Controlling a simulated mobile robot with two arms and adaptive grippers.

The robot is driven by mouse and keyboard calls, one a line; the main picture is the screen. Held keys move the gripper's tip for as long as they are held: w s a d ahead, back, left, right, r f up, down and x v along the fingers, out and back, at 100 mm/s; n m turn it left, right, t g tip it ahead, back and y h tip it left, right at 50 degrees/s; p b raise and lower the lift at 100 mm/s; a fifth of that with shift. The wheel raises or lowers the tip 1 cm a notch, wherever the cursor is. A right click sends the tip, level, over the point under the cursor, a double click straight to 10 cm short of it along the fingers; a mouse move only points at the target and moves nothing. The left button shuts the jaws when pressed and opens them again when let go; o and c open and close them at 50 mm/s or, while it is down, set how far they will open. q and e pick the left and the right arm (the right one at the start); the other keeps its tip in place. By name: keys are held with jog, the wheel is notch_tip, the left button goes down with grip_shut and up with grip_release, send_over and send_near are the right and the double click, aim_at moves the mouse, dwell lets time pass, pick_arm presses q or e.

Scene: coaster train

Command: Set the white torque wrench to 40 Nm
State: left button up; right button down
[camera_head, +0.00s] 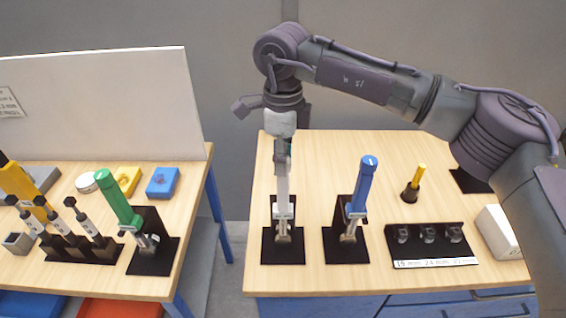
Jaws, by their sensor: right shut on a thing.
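The white torque wrench (283,200) stands upright in a black holder (283,254) at the left side of the right table. My right gripper (282,148) points down from above and is shut on the top of the wrench's handle. The scale on the wrench is too small to read. My left gripper is not in view.
A blue-handled wrench (362,186) stands in its holder just right of the white one. A green-handled wrench (119,200) stands on the left table. A socket rack (430,243), a yellow tool (417,180) and a white box (498,232) are further right. A gap separates the tables.

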jog(key=m+b, duration=0.2)
jog(key=shift+f+m+b, duration=0.25)
jog(key=shift+m+b, duration=0.05)
jog(key=shift+m, duration=0.1)
jog(key=m+b, duration=0.2)
jog(key=m, duration=0.1)
jog(key=shift+m+b, duration=0.3)
jog(key=m+b, duration=0.2)
jog(key=m, duration=0.1)
jog(key=shift+r+m, duration=0.1)
jog(key=shift+m, duration=0.2)
jog(key=shift+r+m+b, duration=0.1)
jog(key=shift+m+b, duration=0.7)
jog(key=shift+m, duration=1.1)
